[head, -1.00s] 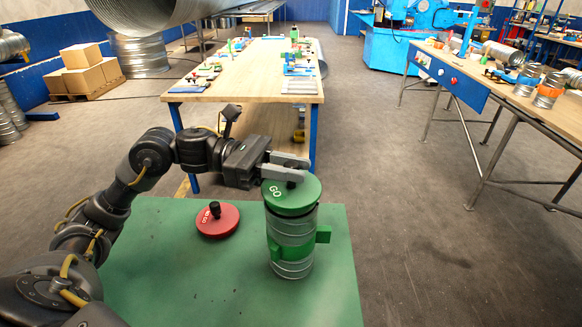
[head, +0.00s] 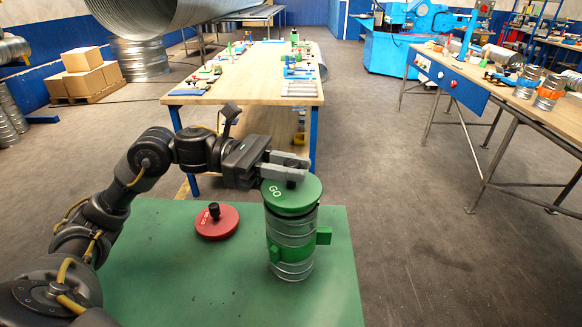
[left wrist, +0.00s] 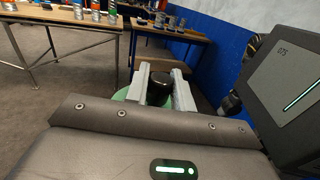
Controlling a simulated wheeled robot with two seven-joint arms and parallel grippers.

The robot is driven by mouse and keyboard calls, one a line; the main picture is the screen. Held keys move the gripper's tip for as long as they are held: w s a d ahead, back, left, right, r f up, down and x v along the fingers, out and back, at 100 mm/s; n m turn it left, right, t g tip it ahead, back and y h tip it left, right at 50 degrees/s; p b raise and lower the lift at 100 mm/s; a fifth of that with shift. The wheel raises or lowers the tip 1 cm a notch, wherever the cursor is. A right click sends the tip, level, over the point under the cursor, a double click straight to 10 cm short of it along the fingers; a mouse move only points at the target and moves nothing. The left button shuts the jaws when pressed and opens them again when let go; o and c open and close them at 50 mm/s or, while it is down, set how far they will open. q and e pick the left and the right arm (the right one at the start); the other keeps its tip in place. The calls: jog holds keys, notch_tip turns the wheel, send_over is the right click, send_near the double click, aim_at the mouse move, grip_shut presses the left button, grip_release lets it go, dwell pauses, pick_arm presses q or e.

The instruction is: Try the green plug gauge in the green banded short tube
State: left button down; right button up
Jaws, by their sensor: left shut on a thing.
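The green plug gauge (head: 291,197), a disc marked GO, sits at the top of the short metal tube (head: 292,238) with a green band. The tube stands upright on the green table mat (head: 160,275). My left gripper (head: 292,168) is shut on the gauge's black knob, which shows between the fingers in the left wrist view (left wrist: 159,88). The disc covers the tube's mouth, so how deep the plug sits is hidden. The red gauge (head: 217,222) with a black knob lies on the mat to the left. My right gripper is not in view.
A wooden bench (head: 255,75) with several tools and parts stands behind the green table. Another bench (head: 510,100) with banded tubes is at the right. A large spiral duct (head: 165,15) hangs at upper left. Floor right of the green table is clear.

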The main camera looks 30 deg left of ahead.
aim_at(265, 181)
pick_arm(q)
jog(key=shift+f+b, duration=0.2)
jog(key=shift+b, duration=0.1)
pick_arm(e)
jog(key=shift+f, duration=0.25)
pick_arm(q)
jog(key=c, duration=1.1)
grip_release()
jog(key=a+b, duration=0.2)
jog(key=a, duration=0.1)
jog(key=s+a+b, duration=0.1)
jog(key=a, duration=0.1)
jog(key=shift+f, duration=0.35)
jog(key=a, duration=0.2)
jog(key=a+b, duration=0.1)
jog(key=s+a+b, duration=0.1)
jog(key=a, duration=0.1)
jog(key=shift+a+r, duration=0.3)
jog(key=shift+r, duration=0.05)
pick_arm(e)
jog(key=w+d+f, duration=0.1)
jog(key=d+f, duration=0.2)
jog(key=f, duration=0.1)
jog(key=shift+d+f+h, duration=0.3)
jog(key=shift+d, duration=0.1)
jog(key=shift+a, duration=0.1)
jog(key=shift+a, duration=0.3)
